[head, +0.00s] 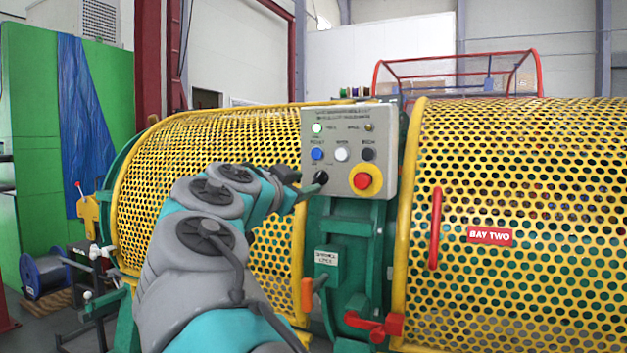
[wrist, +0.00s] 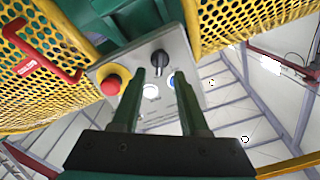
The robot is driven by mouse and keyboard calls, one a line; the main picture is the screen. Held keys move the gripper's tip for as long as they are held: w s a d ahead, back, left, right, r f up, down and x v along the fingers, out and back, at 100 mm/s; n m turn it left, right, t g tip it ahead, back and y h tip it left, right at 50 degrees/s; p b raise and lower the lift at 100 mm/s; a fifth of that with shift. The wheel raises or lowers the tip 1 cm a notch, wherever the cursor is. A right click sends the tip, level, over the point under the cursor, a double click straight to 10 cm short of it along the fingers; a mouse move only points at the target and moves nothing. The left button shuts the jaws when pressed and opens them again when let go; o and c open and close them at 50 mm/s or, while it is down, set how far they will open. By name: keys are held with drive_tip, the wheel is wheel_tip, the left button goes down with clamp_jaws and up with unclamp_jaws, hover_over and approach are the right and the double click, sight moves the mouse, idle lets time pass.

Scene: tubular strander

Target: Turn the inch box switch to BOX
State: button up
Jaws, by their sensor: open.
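The grey inch box (head: 385,140) is mounted between the two yellow mesh guards. Its black rotary switch (head: 321,177) sits at the lower left of its face, partly hidden by my gripper (head: 311,188). In the wrist view, which shows the box upside down, the black switch (wrist: 159,60) appears between and just beyond the two green fingertips of my gripper (wrist: 160,74). The fingers are apart, with nothing held. I cannot tell whether they touch the knob. The labels are too small to read.
A red emergency stop on a yellow ring (head: 364,180) is just right of the switch. Blue (head: 317,154), white (head: 341,154) and black (head: 368,154) buttons sit above, below a lit green lamp (head: 317,128). A red handle (head: 435,228) projects from the right guard.

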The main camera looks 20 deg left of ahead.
sight(316, 180)
drive_tip(key=shift+w+p, duration=0.35)
drive_tip(key=shift+w, duration=2.05)
clamp_jaws()
